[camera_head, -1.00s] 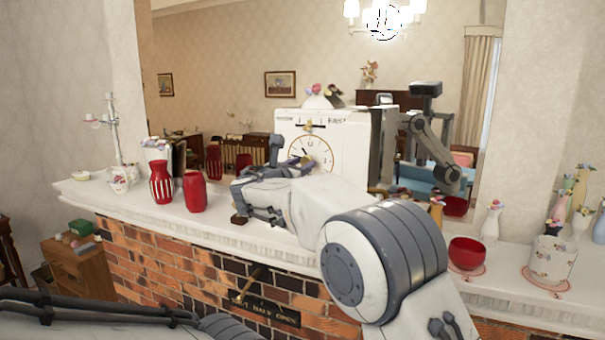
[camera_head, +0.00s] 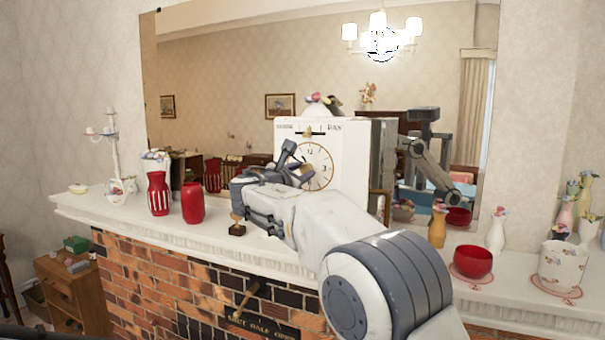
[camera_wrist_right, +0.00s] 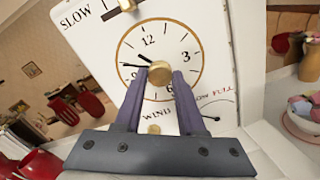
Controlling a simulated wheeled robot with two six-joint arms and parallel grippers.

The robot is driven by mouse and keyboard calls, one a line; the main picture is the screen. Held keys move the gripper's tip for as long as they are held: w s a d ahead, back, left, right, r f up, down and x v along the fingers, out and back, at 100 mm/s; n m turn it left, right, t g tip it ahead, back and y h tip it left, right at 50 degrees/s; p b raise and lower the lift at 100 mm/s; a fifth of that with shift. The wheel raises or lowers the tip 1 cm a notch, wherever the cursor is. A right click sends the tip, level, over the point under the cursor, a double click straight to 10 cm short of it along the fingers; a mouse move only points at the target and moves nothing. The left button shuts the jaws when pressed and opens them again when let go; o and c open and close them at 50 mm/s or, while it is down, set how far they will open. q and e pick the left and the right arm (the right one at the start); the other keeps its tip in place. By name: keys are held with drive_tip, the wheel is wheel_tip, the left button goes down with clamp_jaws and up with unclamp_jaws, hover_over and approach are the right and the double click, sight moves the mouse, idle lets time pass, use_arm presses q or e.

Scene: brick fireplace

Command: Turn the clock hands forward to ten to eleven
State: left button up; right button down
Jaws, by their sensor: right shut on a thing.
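The white clock (camera_head: 350,155) stands on the mantel and also fills the right wrist view (camera_wrist_right: 90,40). Its round face (camera_wrist_right: 188,42) has a gold rim and looks tilted there. My right gripper (camera_wrist_right: 158,78) is shut on the gold knob (camera_wrist_right: 160,72) at the face's centre. The long black hand (camera_wrist_right: 122,65) points left, near the ten mark. The shorter hand (camera_wrist_right: 145,59) points up-left, a little short of eleven. In the head view my right gripper (camera_head: 303,172) covers the face's left and lower part.
Two red vases (camera_head: 158,193) (camera_head: 193,203) and a small gold cup (camera_head: 237,226) stand left of my right arm. A red bowl (camera_head: 470,262) and a flowered pot (camera_head: 560,266) stand to the right. A large mirror (camera_head: 220,70) is behind the clock.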

drive_tip(key=c, duration=0.5)
unclamp_jaws()
drive_tip(key=b+v, duration=0.4)
drive_tip(key=v, duration=0.6)
drive_tip(key=shift+s+b, duration=0.25)
drive_tip(key=shift+b, duration=0.05)
drive_tip(key=shift+a+f, duration=0.1)
